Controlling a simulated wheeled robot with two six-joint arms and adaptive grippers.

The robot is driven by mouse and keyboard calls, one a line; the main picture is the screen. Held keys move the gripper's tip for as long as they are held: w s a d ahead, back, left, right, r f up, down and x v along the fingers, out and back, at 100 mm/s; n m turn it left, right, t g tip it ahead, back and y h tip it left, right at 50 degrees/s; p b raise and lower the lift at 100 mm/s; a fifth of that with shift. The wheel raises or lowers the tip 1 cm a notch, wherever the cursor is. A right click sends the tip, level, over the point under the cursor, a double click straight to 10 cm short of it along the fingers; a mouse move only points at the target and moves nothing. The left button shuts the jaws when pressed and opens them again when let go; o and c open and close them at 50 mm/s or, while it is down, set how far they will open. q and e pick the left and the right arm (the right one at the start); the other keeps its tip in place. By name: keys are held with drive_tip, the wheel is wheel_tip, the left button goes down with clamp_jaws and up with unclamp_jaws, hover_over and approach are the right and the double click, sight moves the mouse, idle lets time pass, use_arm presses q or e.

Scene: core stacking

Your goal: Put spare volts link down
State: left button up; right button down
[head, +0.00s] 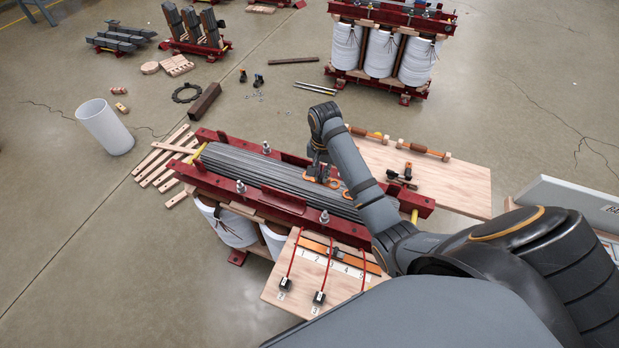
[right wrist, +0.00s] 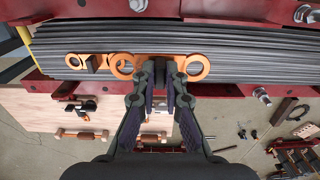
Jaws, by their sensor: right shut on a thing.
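My right gripper (head: 320,168) is at the laminated grey core (head: 235,168), its fingers pointing down. In the right wrist view its fingertips (right wrist: 168,72) are shut on the dark middle part of an orange link with a ring at each end (right wrist: 196,68). The held link is over or against the core's top; I cannot tell whether it touches. Another orange ringed piece (right wrist: 74,62) is beside it, over the core. Which of these is the spare volts link cannot be read. My left gripper is not in view.
Red clamp beams (head: 290,205) with upright bolts flank the core. A wooden board (head: 470,185) at the right holds a black-and-orange tool (head: 402,175) and a bar. A numbered front board (head: 275,290) carries red leads and black blocks (head: 319,297). Loose wooden strips lie left.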

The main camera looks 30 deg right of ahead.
drive_tip(key=w+f, duration=0.4)
drive_tip(key=shift+w+d+f, duration=0.15)
drive_tip(key=shift+w+f, duration=0.2)
drive_tip(key=shift+f, duration=0.05)
drive_tip(key=shift+w+f, duration=0.2)
drive_tip(key=shift+f, duration=0.1)
drive_tip(key=shift+w+f, duration=0.4)
drive_tip(key=shift+f, duration=0.05)
wheel_tip(320, 180, down, 3)
drive_tip(key=shift+s+r+b, duration=0.1)
drive_tip(key=shift+b, duration=0.2)
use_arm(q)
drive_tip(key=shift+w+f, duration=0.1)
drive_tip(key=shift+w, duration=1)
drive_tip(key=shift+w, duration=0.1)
use_arm(e)
drive_tip(key=c, duration=1.4)
unclamp_jaws()
drive_tip(key=shift+f, duration=0.2)
